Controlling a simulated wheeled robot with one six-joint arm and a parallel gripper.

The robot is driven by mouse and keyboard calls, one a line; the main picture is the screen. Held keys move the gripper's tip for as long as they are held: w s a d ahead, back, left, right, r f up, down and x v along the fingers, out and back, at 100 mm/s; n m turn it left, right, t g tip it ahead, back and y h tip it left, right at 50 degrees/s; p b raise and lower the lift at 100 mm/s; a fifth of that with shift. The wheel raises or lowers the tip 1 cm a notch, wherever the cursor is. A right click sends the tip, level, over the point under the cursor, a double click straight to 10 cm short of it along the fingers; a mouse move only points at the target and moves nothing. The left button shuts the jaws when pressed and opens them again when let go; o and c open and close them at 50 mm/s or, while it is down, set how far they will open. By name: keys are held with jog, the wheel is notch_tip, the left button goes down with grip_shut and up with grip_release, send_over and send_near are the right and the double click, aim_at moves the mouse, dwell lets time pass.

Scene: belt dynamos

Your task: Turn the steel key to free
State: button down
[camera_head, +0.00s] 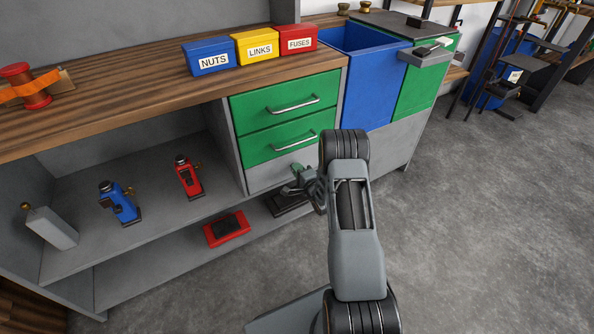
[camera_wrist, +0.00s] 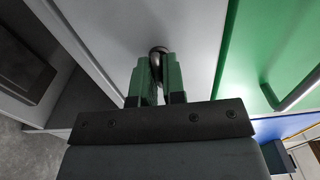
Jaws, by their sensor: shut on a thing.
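My gripper (camera_head: 299,171) is in front of the plain grey panel (camera_head: 262,177) below the green drawers. In the wrist view its two green fingers (camera_wrist: 158,82) are closed around a rounded, shiny metal piece, which looks like the steel key (camera_wrist: 158,50). The piece stands at the grey panel and its rounded end shows beyond the fingertips. The rest of it is hidden between the fingers. I cannot read any marking for its position. In the head view the key is hidden by my gripper.
Two green drawers (camera_head: 288,108) with bar handles sit above the panel. Blue (camera_head: 118,203) and red (camera_head: 187,177) devices stand on the open shelf at left. A red base (camera_head: 227,229) lies on the lower shelf. The grey floor (camera_head: 480,230) at right is clear.

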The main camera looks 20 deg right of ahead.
jog(key=c, duration=1.2)
grip_release()
jog(key=shift+s, duration=0.1)
jog(key=s+d+p, duration=0.1)
jog(key=s+p, duration=0.2)
jog(key=s, duration=1)
jog(key=shift+s+d, duration=0.25)
jog(key=shift+d, duration=0.05)
jog(key=w+a+r+n+g+h+p, duration=0.2)
jog(key=r+n+g+p, duration=0.25)
jog(key=r+p, duration=0.8)
jog(key=w+a+r+n+g+h+p, duration=0.1)
jog(key=a+r+n+g+h+p, duration=0.3)
jog(key=r, duration=1.5)
jog(key=s+a+r+n+g+y+p, duration=0.1)
jog(key=s+a+r+n+g+p, duration=0.1)
jog(key=s+r, duration=0.4)
jog(key=s+a+r+n+g+y+p, duration=0.1)
jog(key=s+a+r+n+p, duration=0.2)
jog(key=s+r+p, duration=0.3)
jog(key=s+a+r+n+g+y+p, duration=0.2)
jog(key=s+r+p, duration=0.3)
jog(key=r, duration=0.6)
jog(key=s+a+n, duration=0.1)
jog(key=s, duration=0.1)
jog(key=shift+s+a+g, duration=0.3)
jog(key=shift+a+g, duration=0.05)
jog(key=shift+a, duration=0.05)
